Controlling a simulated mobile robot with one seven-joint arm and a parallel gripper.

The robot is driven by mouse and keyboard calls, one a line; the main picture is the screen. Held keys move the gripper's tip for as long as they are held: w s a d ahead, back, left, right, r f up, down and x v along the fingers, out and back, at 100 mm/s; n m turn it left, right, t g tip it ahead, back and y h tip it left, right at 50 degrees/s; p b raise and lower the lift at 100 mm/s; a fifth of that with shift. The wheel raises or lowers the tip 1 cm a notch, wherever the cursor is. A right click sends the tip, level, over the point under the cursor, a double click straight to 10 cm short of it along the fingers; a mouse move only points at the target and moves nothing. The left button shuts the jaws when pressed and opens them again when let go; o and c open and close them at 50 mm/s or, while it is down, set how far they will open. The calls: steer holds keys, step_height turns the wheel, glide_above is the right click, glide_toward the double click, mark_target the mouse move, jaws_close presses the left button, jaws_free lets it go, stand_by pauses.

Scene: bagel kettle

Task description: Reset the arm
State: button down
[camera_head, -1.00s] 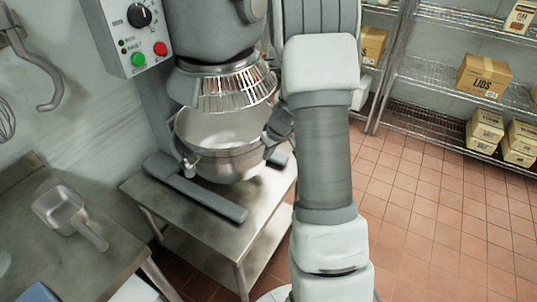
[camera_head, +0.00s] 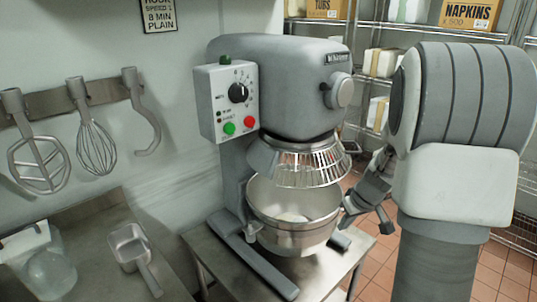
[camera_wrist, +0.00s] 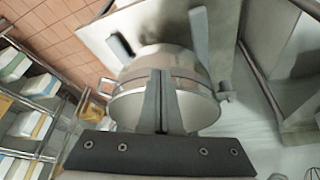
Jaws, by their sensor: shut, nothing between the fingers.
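My gripper (camera_head: 368,217) is at the right side of the mixer bowl in the head view, partly behind my own arm. In the wrist view its two fingers (camera_wrist: 162,75) are together with nothing between them, in front of the steel bowl (camera_wrist: 195,110). The bowl (camera_head: 290,232) sits on the grey stand mixer (camera_head: 270,85), under its wire guard (camera_head: 305,172). Something pale lies inside the bowl. I cannot tell whether the fingertips touch the bowl.
The mixer stands on a steel table (camera_head: 222,262). A steel counter (camera_head: 95,225) at left holds a metal scoop (camera_head: 130,248). A whisk (camera_head: 97,148) and other attachments hang on the wall. Wire shelves (camera_head: 400,30) with boxes stand behind. Tiled floor (camera_head: 378,268) shows at right.

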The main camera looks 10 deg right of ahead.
steer(key=s+a+r+p, duration=0.1)
steer(key=s+a+r, duration=0.3)
steer(key=a+r, duration=0.3)
steer(key=s+a+r+p, duration=0.1)
steer(key=s+a+r, duration=0.3)
steer(key=a+r, duration=0.3)
steer(key=s+a+r+p, duration=0.1)
steer(key=s+a+r, duration=0.1)
steer(key=s, duration=0.4)
steer(key=s+a+r+m+t+p, duration=0.1)
steer(key=s+a+r, duration=0.1)
steer(key=s+r, duration=0.2)
steer(key=s, duration=0.3)
steer(key=shift+s+r+m+h, duration=0.25)
steer(key=shift+s+m+h, duration=0.05)
